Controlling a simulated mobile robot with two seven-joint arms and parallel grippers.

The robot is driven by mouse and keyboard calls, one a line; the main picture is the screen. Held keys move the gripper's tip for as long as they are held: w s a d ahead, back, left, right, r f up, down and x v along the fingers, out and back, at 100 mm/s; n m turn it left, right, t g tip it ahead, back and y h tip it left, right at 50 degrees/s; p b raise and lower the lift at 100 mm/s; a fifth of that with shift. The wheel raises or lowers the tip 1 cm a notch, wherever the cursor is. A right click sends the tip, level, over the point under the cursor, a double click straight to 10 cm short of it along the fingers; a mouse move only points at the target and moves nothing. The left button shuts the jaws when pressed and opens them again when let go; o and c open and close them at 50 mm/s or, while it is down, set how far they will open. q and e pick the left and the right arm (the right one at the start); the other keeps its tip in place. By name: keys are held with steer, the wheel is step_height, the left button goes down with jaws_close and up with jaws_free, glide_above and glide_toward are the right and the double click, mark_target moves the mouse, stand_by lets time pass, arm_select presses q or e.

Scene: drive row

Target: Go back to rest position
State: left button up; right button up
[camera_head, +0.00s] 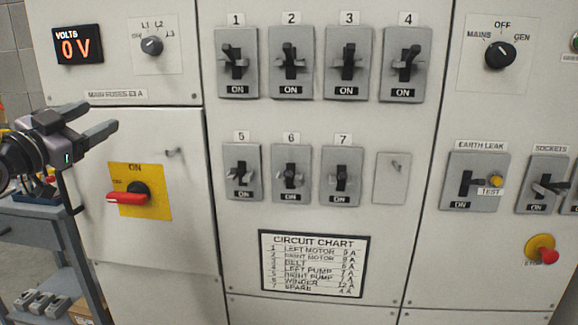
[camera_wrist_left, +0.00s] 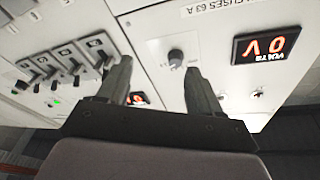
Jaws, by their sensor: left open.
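My left gripper (camera_head: 104,124) is at the left of the head view, in front of the pale electrical cabinet (camera_head: 225,225). Its two fingers are apart with nothing between them, and they point right. In the left wrist view the open fingers (camera_wrist_left: 160,90) stand in front of the cabinet face, which appears upside down. The gripper is above the red rotary handle (camera_head: 127,198) on its yellow plate and below the volts display (camera_head: 77,44), which reads 0 V. It looks apart from the panel. My right gripper is in neither view.
Numbered breakers (camera_head: 291,63) fill the middle panel above a circuit chart (camera_head: 311,264). A selector knob (camera_head: 499,55), an earth leak switch (camera_head: 475,182) and a red stop button (camera_head: 549,256) are at the right. A grey shelf cart (camera_head: 40,235) stands at the lower left.

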arm_select(q)
steer(key=s+d+f+n+g+y+p, duration=0.1)
steer(key=s+d+f+g, duration=0.15)
steer(key=f, duration=0.85)
steer(key=s+d+f+n+g+p, duration=0.15)
steer(key=d+f, duration=0.25)
steer(key=f, duration=0.7)
steer(key=s+d+f+n+g+y, duration=0.1)
steer(key=s+d+f, duration=0.25)
steer(key=f, duration=0.75)
steer(key=s+d+f+n+g, duration=0.1)
steer(key=s+d+f, duration=0.1)
steer(key=s+f, duration=0.3)
steer(key=s+d+f+n+g+p, duration=0.1)
steer(key=s+d+f, duration=0.2)
steer(key=s+f, duration=0.3)
steer(key=s+d+f+n+g+y+p, duration=0.1)
steer(key=s+f, duration=0.5)
steer(key=s, duration=0.7)
steer(key=shift+d+g, duration=0.6)
steer(key=shift+d, duration=0.6)
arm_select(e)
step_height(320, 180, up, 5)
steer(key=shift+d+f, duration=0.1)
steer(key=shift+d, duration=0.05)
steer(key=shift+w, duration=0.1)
